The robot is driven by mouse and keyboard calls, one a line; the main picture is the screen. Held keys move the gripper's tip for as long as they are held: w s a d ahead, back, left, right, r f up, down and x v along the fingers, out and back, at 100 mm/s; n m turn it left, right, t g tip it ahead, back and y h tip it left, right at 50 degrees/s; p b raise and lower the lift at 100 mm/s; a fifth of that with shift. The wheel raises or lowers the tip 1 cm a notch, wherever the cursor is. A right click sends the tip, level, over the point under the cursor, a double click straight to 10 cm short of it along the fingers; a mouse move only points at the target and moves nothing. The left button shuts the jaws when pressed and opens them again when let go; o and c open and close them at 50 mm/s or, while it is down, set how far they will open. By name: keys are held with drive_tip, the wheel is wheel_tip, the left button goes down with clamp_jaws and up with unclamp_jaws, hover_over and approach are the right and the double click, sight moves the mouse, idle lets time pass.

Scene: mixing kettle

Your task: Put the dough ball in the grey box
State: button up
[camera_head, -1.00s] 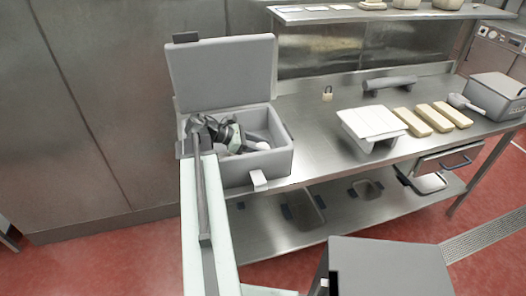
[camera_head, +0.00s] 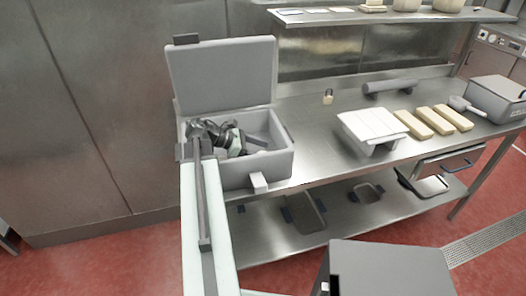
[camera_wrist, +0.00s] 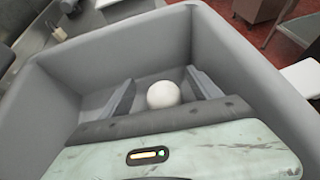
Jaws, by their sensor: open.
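The grey box (camera_head: 232,173) stands at the left end of the steel counter with its lid (camera_head: 222,75) raised. My gripper (camera_head: 252,141) reaches down inside it. In the wrist view, the dough ball (camera_wrist: 163,94), a smooth white ball, is inside the box between the two fingers of my gripper (camera_wrist: 161,84). The fingers are spread, with a gap visible on each side of the ball. The ball seems to rest on the box floor; its lower edge is hidden by my gripper's body. The ball cannot be made out in the head view.
Right of the box are a padlock (camera_head: 327,96), a white slatted stand (camera_head: 372,126), several yellow blocks (camera_head: 433,122), a scoop (camera_head: 466,105) and a closed grey container (camera_head: 497,97). A grey roller (camera_head: 390,84) lies behind. The box walls surround my gripper closely.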

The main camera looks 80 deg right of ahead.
drive_tip(key=shift+w+a+r+p, duration=0.1)
drive_tip(key=shift+w+r+p, duration=0.05)
drive_tip(key=shift+r+p, duration=0.4)
drive_tip(key=shift+w+r+p, duration=0.15)
drive_tip(key=shift+r+p, duration=0.3)
drive_tip(key=shift+r, duration=0.05)
drive_tip(key=p+v, duration=0.4)
drive_tip(key=v, duration=0.6)
drive_tip(key=shift+f, duration=0.1)
drive_tip(key=shift+w+a+p, duration=0.2)
drive_tip(key=shift+w+p, duration=0.15)
drive_tip(key=shift+w, duration=0.25)
